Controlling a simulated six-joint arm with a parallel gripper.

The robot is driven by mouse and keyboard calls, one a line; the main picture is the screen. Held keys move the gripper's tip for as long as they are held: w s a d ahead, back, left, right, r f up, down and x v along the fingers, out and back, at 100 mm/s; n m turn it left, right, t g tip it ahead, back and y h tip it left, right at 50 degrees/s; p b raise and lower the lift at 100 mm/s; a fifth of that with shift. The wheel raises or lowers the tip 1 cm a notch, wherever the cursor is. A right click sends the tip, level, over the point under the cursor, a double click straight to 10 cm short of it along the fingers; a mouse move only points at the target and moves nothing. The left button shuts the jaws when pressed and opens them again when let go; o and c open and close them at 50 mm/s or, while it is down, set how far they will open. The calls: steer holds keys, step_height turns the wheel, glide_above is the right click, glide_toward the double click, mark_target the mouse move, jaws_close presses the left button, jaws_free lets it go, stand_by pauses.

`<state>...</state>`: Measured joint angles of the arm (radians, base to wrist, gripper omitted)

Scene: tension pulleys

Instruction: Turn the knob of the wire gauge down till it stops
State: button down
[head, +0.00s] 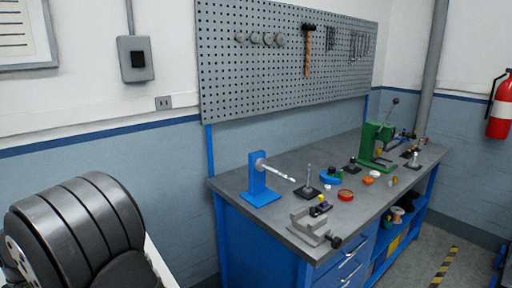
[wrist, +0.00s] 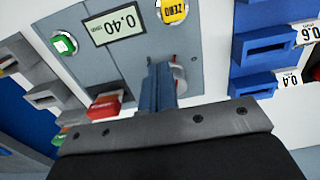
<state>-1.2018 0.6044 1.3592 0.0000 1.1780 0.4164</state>
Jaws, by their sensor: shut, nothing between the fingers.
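The wire gauge (wrist: 205,30) fills the upper middle of the wrist view as a blue-grey panel. Its tilted display (wrist: 118,24) reads 0.40 mm, beside a yellow ZERO button (wrist: 173,11). A round grey part with a red mark (wrist: 179,73), perhaps the knob, shows just right of my fingers and is mostly hidden by them. My gripper (wrist: 161,72) is shut and empty, its fingertips over the panel in front of that part. Whether they touch it I cannot tell. I cannot make out the gauge or my gripper in the head view.
A green button (wrist: 64,43) and a red block (wrist: 104,106) lie left of my fingers in the wrist view. Blue slotted holders (wrist: 262,45) labelled 0.6 and 0.4 stand at right. The head view shows a crowded workbench (head: 235,182) under a pegboard (head: 280,85).

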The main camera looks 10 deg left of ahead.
steer(key=shift+w+a, duration=0.1)
steer(key=shift+a, duration=0.1)
stand_by(0.3)
steer(key=shift+a, duration=0.1)
stand_by(0.3)
steer(key=shift+s+a, duration=0.3)
steer(key=shift+s, duration=0.25)
steer(key=shift+s+a, duration=0.2)
steer(key=shift+a, duration=0.1)
steer(key=shift+a+r, duration=0.1)
steer(key=shift+a, duration=0.05)
steer(key=shift+s, duration=0.1)
steer(key=shift+s, duration=0.25)
steer(key=r, duration=0.5)
steer(key=shift+d+r, duration=0.2)
steer(key=shift+r, duration=0.2)
